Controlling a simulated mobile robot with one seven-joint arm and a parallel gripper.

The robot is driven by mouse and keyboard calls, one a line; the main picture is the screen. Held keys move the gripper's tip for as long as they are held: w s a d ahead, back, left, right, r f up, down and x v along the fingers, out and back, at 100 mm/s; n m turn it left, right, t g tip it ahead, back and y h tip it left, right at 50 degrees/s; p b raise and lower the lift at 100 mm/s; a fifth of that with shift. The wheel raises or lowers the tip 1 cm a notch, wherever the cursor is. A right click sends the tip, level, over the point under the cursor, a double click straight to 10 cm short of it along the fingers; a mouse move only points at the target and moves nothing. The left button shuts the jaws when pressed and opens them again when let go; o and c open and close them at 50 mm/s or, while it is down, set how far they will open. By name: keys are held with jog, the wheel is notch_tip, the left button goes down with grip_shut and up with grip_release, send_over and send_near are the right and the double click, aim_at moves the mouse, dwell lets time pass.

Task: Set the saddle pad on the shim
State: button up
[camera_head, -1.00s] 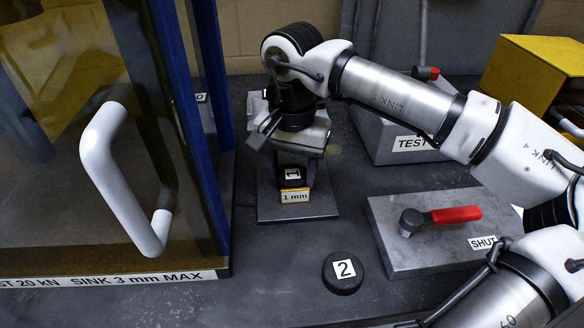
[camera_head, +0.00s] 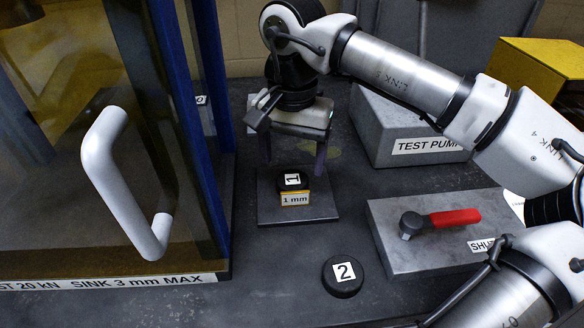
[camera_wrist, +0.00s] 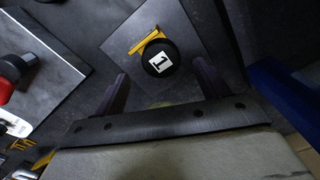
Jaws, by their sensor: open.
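A black round pad marked 1 (camera_head: 281,184) lies flat above a dark square plate (camera_head: 270,212); the pad also shows in the wrist view (camera_wrist: 150,68). A yellow-edged tag reading 1 mm (camera_head: 295,199) stands at the pad's front edge. I cannot tell the shim's own outline under the pad. My gripper (camera_head: 293,166) is open and empty, with its two fingers above and behind the pad, apart from it. In the wrist view the fingers (camera_wrist: 162,84) spread wide on either side, and the pad lies beyond them. A second black disc marked 2 (camera_head: 342,286) lies on the bench nearer the camera.
A glazed cabinet with a white handle (camera_head: 118,185) and blue posts stands at the left. A grey block with a red-handled valve (camera_head: 455,215) is at the right. The grey test pump box (camera_head: 395,125) stands behind it. Bench around disc 2 is clear.

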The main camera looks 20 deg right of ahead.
aim_at(292, 181)
notch_tip(292, 181, up, 8)
jog(key=shift+r, duration=0.2)
dwell(0.5)
